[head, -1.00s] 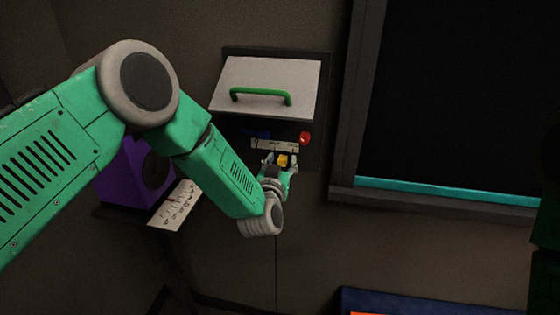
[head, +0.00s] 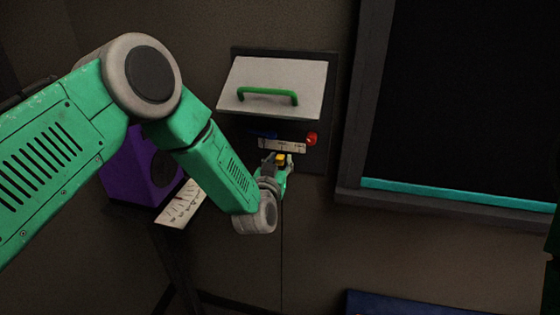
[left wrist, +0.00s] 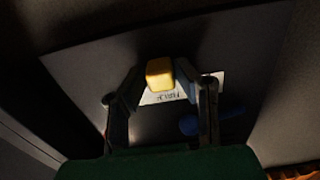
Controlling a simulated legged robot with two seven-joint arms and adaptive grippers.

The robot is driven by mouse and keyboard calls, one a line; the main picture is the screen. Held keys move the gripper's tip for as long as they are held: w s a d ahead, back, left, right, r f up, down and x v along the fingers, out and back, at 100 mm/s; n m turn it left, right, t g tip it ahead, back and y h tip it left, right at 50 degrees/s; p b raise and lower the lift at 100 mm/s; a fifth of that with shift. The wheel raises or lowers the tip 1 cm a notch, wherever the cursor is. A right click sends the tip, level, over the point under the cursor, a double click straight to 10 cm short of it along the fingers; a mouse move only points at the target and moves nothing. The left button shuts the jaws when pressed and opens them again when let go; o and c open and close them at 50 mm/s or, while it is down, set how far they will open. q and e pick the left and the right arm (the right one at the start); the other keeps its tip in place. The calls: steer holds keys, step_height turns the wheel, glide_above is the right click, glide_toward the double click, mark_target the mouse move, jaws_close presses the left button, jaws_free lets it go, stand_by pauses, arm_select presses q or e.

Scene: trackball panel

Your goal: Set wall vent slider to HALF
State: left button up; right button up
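The yellow slider knob (head: 281,159) is on the wall panel, just below a pale label strip (head: 282,145) and close to the strip's middle. My left gripper (head: 278,163) reaches it from below, with one finger on each side. In the left wrist view the knob (left wrist: 160,73) sits between the fingertips of my left gripper (left wrist: 160,80), which look closed in on it. The label strip (left wrist: 168,96) behind it shows upside-down lettering that looks like HALF. My right gripper is not in view.
A white cover with a green handle (head: 268,94) juts out above the slider. A red knob (head: 311,138) and a blue part (head: 265,134) sit beside the strip. A purple box (head: 140,170) stands left. A dark framed panel (head: 460,100) is at right.

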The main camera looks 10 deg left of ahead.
arm_select(q)
steer(key=shift+o, duration=0.4)
steer(key=shift+d, duration=0.25)
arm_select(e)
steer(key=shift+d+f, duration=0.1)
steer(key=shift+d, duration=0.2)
arm_select(q)
steer(key=shift+s+a, duration=0.25)
steer(key=s, duration=1.1)
steer(key=shift+s+d, duration=0.2)
steer(key=shift+d, duration=0.1)
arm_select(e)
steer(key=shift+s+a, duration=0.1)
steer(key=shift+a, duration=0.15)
arm_select(q)
steer(key=shift+a+f, duration=0.1)
steer(key=shift+a, duration=0.05)
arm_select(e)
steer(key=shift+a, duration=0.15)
